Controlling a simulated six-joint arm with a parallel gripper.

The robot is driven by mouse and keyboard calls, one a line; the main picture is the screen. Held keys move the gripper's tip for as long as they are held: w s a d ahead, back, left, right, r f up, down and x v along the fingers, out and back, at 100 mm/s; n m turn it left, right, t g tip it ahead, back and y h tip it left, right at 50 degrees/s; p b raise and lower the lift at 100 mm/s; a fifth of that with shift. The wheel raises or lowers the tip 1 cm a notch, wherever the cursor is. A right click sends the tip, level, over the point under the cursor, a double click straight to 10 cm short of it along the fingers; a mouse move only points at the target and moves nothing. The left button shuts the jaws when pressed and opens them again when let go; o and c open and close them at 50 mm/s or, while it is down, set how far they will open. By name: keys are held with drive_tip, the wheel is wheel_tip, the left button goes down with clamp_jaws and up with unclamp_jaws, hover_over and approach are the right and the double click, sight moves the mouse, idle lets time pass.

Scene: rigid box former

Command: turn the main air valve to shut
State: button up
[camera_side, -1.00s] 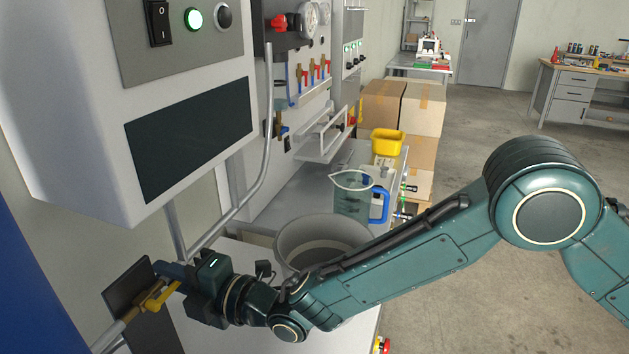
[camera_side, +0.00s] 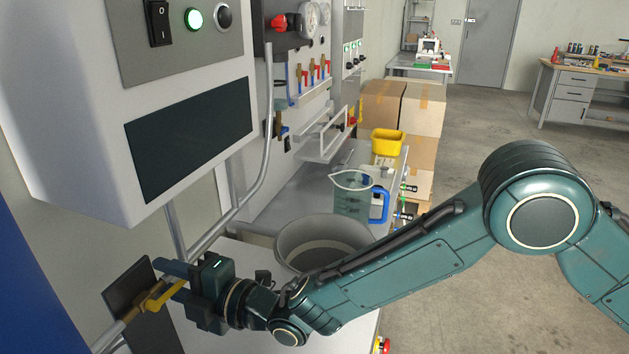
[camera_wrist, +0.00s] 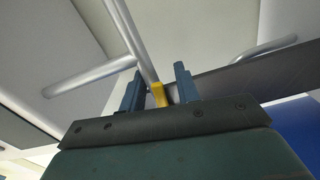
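The main air valve has a yellow lever handle (camera_side: 161,297) on a silver pipe at the lower left of the side view. The handle points from the pipe toward my gripper, a little upward to the right. My gripper (camera_side: 172,281) is at the handle, with one blue finger above it and one lower. In the wrist view the yellow handle (camera_wrist: 158,95) stands between the two fingers of my gripper (camera_wrist: 158,88), with visible gaps on both sides. The gripper is open around the handle and does not look clamped on it. The handle's far end is partly hidden.
A dark plate (camera_side: 129,287) is behind the valve, close to the fingers. A grey control box (camera_side: 100,110) overhangs above. A grey bucket (camera_side: 320,238) and a measuring jug (camera_side: 352,197) stand on the bench beside my forearm. Pipes (camera_side: 245,200) run up the wall.

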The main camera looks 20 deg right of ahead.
drive_tip(key=shift+s+d, duration=0.1)
drive_tip(key=shift+d, duration=0.05)
drive_tip(key=v, duration=1.3)
drive_tip(key=shift+s+d, duration=0.15)
drive_tip(key=shift+s, duration=0.05)
idle(0.3)
drive_tip(key=shift+w, duration=0.1)
drive_tip(key=c, duration=0.7)
drive_tip(key=shift+w+a+r+m+h, duration=0.35)
drive_tip(key=shift+w+m, duration=0.25)
drive_tip(key=shift+m, duration=0.2)
drive_tip(key=w+a+r+m+g+h, duration=0.25)
drive_tip(key=w+r+m+g, duration=0.2)
drive_tip(key=m, duration=0.45)
wheel_tip(320, 180, up, 9)
drive_tip(key=s+d+m+g+h, duration=0.2)
drive_tip(key=m, duration=0.4)
drive_tip(key=shift+s+d+r+g+h, duration=0.15)
drive_tip(key=shift+d+r+g+h, duration=0.05)
drive_tip(key=shift+d+g+h, duration=0.15)
